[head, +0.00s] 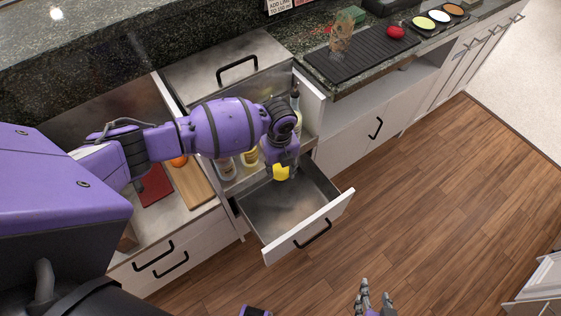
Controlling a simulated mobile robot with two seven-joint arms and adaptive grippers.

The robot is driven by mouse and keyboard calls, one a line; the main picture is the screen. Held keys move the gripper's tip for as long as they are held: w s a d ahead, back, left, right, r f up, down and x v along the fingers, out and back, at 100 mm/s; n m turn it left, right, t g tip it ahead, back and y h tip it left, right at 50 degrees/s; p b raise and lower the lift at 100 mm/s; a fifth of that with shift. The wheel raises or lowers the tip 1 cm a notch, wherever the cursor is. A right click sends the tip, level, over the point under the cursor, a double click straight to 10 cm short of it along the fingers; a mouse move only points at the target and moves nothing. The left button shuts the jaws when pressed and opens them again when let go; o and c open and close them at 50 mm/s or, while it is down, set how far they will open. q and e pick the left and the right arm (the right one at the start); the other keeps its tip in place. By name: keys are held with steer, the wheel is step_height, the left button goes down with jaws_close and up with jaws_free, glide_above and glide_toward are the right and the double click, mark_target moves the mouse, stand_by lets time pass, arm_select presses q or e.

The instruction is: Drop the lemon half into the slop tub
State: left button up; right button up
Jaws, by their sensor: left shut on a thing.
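The yellow lemon half (281,173) is held at the tips of my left gripper (282,166), which is shut on it. The gripper reaches in from the left and points down over the back part of a pulled-out, metal-lined bin with a white front (308,229). This bin looks like the slop tub; its visible floor is bare grey metal. The lemon half appears above the floor, apart from it. My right gripper (374,299) is at the bottom edge, low over the floor, with its fingers apart and nothing visible between them.
Bottles (250,158) stand in a rail behind the bin, partly hidden by my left arm. A wooden board (193,184) and red mat (155,187) lie left. A lidded metal chest (228,70) is behind. A black bar mat (365,55) bears a tiki-like cup. Wooden floor right is clear.

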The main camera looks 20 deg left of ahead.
mark_target(280, 168)
arm_select(q)
step_height(280, 168, down, 3)
steer(key=shift+s+r+b, duration=0.1)
steer(key=shift+s+b, duration=0.05)
steer(key=shift+b, duration=0.4)
steer(key=shift+f, duration=0.5)
steer(key=shift+w+r, duration=0.1)
steer(key=shift+w, duration=0.1)
steer(key=o, duration=1.1)
step_height(280, 168, up, 12)
steer(key=shift+r, duration=0.1)
